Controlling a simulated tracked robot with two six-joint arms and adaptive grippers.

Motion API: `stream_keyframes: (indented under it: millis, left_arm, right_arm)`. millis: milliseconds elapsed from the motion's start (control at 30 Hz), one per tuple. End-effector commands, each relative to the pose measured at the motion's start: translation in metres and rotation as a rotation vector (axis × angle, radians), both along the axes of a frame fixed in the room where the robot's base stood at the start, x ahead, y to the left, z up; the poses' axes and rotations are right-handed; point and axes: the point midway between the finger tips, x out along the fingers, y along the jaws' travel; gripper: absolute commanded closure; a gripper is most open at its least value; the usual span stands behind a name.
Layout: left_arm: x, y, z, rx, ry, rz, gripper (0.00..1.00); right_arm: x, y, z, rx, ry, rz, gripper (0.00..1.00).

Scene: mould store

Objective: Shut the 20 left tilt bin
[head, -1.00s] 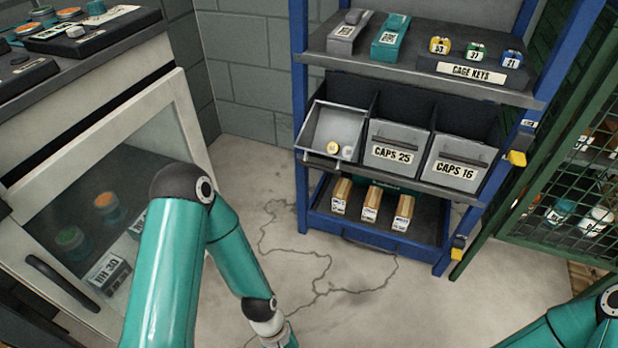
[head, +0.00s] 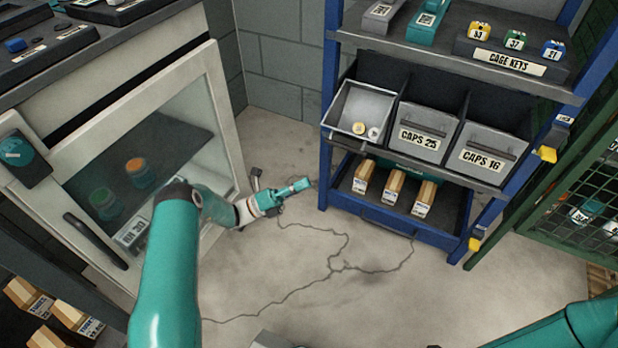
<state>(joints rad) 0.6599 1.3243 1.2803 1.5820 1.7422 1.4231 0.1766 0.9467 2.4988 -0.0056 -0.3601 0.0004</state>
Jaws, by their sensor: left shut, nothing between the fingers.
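The left tilt bin (head: 366,105) is tipped open on the middle level of the blue rack. Its grey inside faces up and holds a yellow cap and a pale cap. Its front is turned away, so its label is hidden. The two bins beside it, CAPS 25 (head: 422,133) and CAPS 16 (head: 492,153), are shut. My left gripper (head: 304,185) is shut and empty. It is low and to the left of the rack, below the open bin and apart from it in the picture. My right gripper is out of view; only part of that arm shows at lower right.
The rack's upper shelf (head: 400,43) overhangs the bins, with cage keys on it. A glass-fronted cabinet (head: 218,100) stands close on the left, a green mesh door (head: 570,190) on the right.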

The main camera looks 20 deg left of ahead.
Motion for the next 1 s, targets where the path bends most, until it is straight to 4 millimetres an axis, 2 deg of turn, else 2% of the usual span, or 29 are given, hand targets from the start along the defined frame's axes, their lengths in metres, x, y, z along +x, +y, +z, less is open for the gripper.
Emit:
stream_keyframes:
  millis: [433, 700, 1000]
  left_arm:
    - [0.046, -0.065, 0.035, 0.004, -0.002, -0.006, 1.00]
    - [0.074, -0.065, 0.055, 0.006, -0.002, -0.001, 1.00]
    - [0.079, -0.064, 0.060, 0.005, 0.000, 0.000, 1.00]
  right_arm:
    - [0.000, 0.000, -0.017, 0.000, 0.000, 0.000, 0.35]
    - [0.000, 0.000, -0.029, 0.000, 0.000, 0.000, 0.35]
    - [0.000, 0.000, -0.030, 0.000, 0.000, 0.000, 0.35]
